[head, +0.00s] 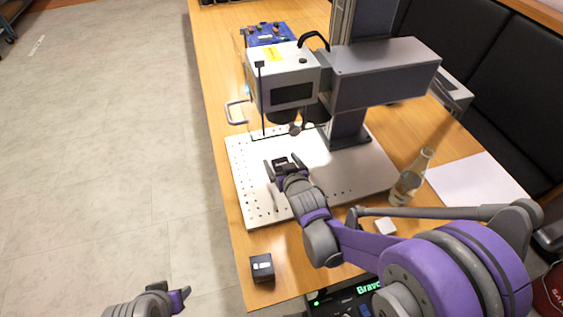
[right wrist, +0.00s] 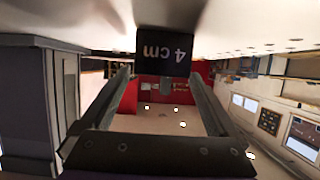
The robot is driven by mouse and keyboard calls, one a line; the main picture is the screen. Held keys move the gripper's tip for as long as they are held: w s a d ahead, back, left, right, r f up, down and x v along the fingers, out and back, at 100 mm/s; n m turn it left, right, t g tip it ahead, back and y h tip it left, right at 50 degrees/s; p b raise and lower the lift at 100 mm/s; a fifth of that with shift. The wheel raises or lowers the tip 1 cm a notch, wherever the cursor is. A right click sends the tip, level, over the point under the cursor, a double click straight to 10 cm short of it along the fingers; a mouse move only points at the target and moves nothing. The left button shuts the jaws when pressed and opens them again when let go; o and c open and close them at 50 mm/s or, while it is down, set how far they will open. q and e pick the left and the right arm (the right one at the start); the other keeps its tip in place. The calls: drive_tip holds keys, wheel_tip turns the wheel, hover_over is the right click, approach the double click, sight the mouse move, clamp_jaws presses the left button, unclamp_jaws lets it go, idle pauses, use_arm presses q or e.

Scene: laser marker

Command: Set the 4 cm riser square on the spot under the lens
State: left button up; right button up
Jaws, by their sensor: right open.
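The riser (head: 280,161) is a small black block between the fingertips of my right gripper (head: 282,167), over the white perforated plate (head: 245,185). In the right wrist view, which looks upside down, its face reads "4 cm" (right wrist: 163,52). The fingers of my right gripper (right wrist: 160,80) are spread on either side of it, with gaps beside the block. The riser appears to stand on the plate, below the marker's lens (head: 283,115). The exact spot is hidden. My left gripper (head: 178,296) is low at the left, away from the table; its jaw opening is unclear.
The laser marker head (head: 283,78) overhangs the plate, with a thin dark rod at its left. Another dark block (head: 262,267) stands at the table's front.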

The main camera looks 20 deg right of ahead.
drive_tip(key=p+v, duration=0.1)
drive_tip(key=v, duration=1.1)
drive_tip(key=shift+p, duration=0.35)
drive_tip(key=s+g, duration=0.1)
drive_tip(key=s, duration=0.1)
drive_tip(key=s+d+f+g, duration=0.1)
drive_tip(key=s+g, duration=0.1)
drive_tip(key=s, duration=0.1)
drive_tip(key=s+d+f+g, duration=0.1)
drive_tip(key=s, duration=0.2)
drive_tip(key=shift+s+d+f+g+h, duration=0.15)
drive_tip(key=shift+s+d+g+h, duration=0.1)
drive_tip(key=shift+g+h, duration=0.15)
drive_tip(key=s+g, duration=0.1)
drive_tip(key=s, duration=0.2)
drive_tip(key=s+g, duration=0.1)
drive_tip(key=s, duration=0.2)
drive_tip(key=s+f+g, duration=0.1)
drive_tip(key=s+g, duration=0.1)
drive_tip(key=s, duration=0.1)
drive_tip(key=shift+s, duration=0.25)
drive_tip(key=shift+r, duration=0.1)
